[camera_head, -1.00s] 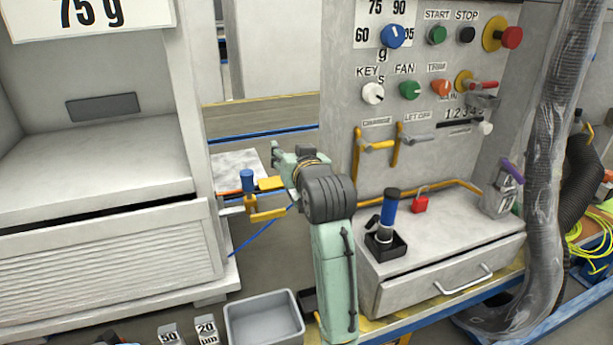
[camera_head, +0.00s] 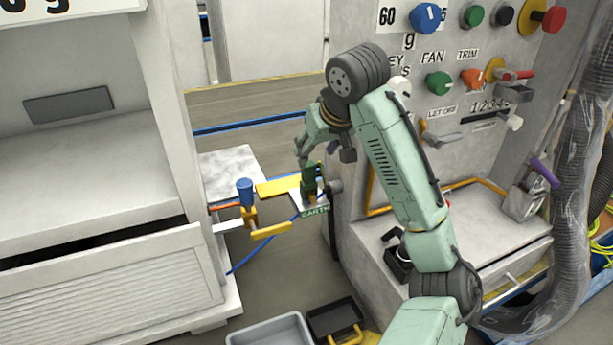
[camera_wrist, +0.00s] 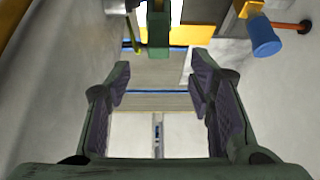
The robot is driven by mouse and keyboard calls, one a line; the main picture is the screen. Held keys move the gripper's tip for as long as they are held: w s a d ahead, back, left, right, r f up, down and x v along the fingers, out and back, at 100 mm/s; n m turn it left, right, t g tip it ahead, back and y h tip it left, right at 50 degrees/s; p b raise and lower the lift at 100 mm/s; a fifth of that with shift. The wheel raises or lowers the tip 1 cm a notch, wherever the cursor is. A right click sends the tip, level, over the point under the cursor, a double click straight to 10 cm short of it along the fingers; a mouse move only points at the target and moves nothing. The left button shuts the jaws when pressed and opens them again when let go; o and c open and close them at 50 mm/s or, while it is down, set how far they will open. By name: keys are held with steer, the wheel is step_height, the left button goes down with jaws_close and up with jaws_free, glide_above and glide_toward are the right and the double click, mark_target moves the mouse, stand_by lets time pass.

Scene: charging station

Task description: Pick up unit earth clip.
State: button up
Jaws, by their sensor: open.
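The unit earth clip (camera_head: 309,182) looks like a dark green block on a small plate with a green EARTH label (camera_head: 315,212), beside the control cabinet's left edge. In the wrist view the green clip (camera_wrist: 158,32) is at the top middle, beyond my fingertips and roughly centred between them. I cannot tell whether a finger touches the clip.
A yellow bracket with a blue knob (camera_head: 246,192) stands just left of the clip; the blue knob is also at the wrist view's upper right (camera_wrist: 265,36). The control panel (camera_head: 380,180) is close on the right. A grey bin (camera_head: 270,330) and black tray (camera_head: 335,318) are below.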

mark_target(309, 164)
steer(key=p+x, duration=0.2)
steer(key=x, duration=0.7)
steer(key=shift+w+d+r, duration=0.1)
steer(key=shift+w+r, duration=0.05)
jaws_close()
stand_by(0.3)
